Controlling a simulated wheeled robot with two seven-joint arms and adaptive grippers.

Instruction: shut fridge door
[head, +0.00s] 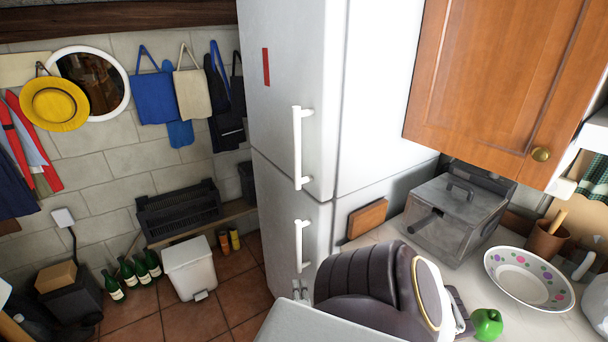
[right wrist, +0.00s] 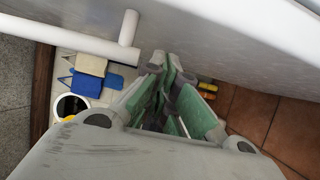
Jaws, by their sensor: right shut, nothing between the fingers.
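The white fridge (head: 391,88) stands in the middle of the head view. Its upper door (head: 290,60) has a red mark and a white bar handle (head: 298,148). Its lower door (head: 283,215) has a second bar handle (head: 299,245). Both doors look flush or nearly flush with the body; I cannot tell whether a small gap remains. My right gripper (head: 300,291) is shut and empty, just below the lower handle, mostly hidden behind my arm. In the right wrist view its fingers (right wrist: 172,68) are together beside a white door surface (right wrist: 235,35) and a bar handle (right wrist: 75,40). Contact is unclear.
A wooden cabinet (head: 490,80) hangs above. A white bin (head: 190,268) and several bottles (head: 138,270) stand on the floor at left. Tiled floor before the fridge is clear.

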